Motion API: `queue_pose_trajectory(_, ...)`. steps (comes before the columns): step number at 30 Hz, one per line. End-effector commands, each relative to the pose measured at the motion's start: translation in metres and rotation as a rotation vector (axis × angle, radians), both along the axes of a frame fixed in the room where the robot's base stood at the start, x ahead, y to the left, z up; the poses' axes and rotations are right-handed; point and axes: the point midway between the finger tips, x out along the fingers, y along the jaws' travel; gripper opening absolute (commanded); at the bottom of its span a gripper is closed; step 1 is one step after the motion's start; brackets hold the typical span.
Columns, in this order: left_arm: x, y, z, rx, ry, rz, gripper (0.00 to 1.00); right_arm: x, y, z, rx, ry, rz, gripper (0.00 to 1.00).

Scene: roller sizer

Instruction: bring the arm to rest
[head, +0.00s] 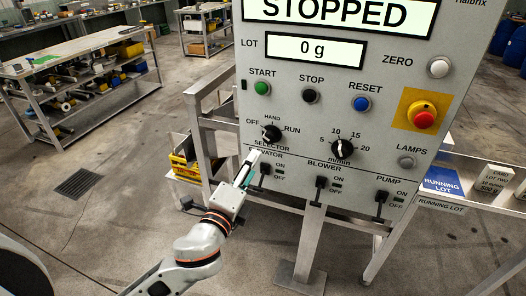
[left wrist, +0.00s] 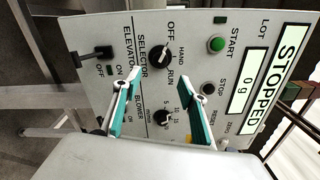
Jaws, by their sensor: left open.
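My left gripper (head: 252,160) is open and empty in front of the control panel (head: 300,100), below the selector knob (head: 271,133) and beside the elevator switch (head: 265,169). In the left wrist view its two teal-padded fingers (left wrist: 160,88) stand apart. The elevator switch (left wrist: 97,54) shows at upper left. The panel display (head: 330,12) reads STOPPED and the lot display (head: 318,49) reads 0 g. My right gripper is not in view.
The blower switch (head: 320,184) and pump switch (head: 380,198) stick out along the panel's lower edge. A metal frame (head: 218,100) stands behind the panel. A yellow bin (head: 184,163) sits behind my arm. Open floor (head: 120,185) lies to the left, before a workbench (head: 75,52).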

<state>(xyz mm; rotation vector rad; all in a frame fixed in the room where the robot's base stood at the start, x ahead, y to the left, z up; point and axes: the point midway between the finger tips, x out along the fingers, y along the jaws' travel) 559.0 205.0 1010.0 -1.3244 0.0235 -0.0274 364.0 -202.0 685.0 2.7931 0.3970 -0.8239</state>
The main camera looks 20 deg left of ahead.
Motion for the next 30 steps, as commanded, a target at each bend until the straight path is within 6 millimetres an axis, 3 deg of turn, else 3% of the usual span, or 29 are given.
queue_pose_trajectory(5,-0.001,-0.001,-0.01,-0.029,0.021,-0.005,0.42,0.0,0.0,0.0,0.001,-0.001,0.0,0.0)
queue_pose_trajectory(8,-0.008,-0.004,-0.042,-0.135,0.093,-0.018,0.42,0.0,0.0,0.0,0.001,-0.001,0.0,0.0)
queue_pose_trajectory(11,-0.025,-0.007,-0.098,-0.335,0.216,-0.023,0.42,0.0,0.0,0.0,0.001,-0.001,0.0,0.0)
queue_pose_trajectory(14,-0.054,-0.011,-0.162,-0.601,0.359,0.002,0.42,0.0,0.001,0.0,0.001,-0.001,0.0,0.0)
queue_pose_trajectory(18,-0.107,-0.012,-0.24,-0.987,0.524,0.096,0.42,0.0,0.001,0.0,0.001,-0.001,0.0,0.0)
queue_pose_trajectory(21,-0.144,-0.01,-0.28,-1.223,0.598,0.186,0.42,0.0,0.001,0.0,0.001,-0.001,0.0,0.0)
queue_pose_trajectory(25,-0.179,-0.005,-0.312,-1.433,0.642,0.286,0.42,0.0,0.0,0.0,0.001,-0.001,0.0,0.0)
queue_pose_trajectory(30,-0.195,-0.003,-0.324,-1.536,0.652,0.337,0.42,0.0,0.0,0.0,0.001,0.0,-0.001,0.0)
